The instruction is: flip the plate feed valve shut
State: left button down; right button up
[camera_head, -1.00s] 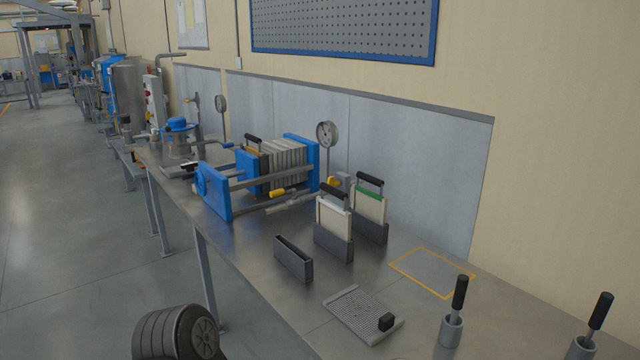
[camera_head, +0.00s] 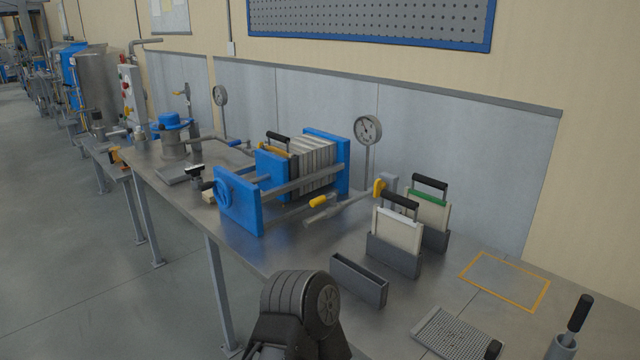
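The plate filter press (camera_head: 240,208), with blue end frames and a pack of pale plates, stands on the metal bench. A pipe with a blue-handled valve (camera_head: 236,143) runs to its far left side. A yellow-handled valve (camera_head: 322,201) sits at its near right, and another yellow handle (camera_head: 379,188) is beside the gauge post. No label shows which one is the plate feed valve, and I cannot tell whether each is open or shut. Neither gripper is in view. A dark ribbed arm link of mine shows at the bottom, in front of the bench.
Two plate holders (camera_head: 393,256) with black-handled plates stand right of the press, with an empty dark slot holder (camera_head: 358,279) in front. An orange-outlined area (camera_head: 505,278) is bare.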

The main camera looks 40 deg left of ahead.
aim_at(318, 201)
jog(key=j, duration=0.6)
jog(key=k+j+z, duration=0.1)
jog(key=j, duration=1.1)
jog(key=k+j, duration=0.1)
jog(key=j, duration=0.45)
jog(key=k+j+z, duration=0.1)
jog(key=j, duration=0.5)
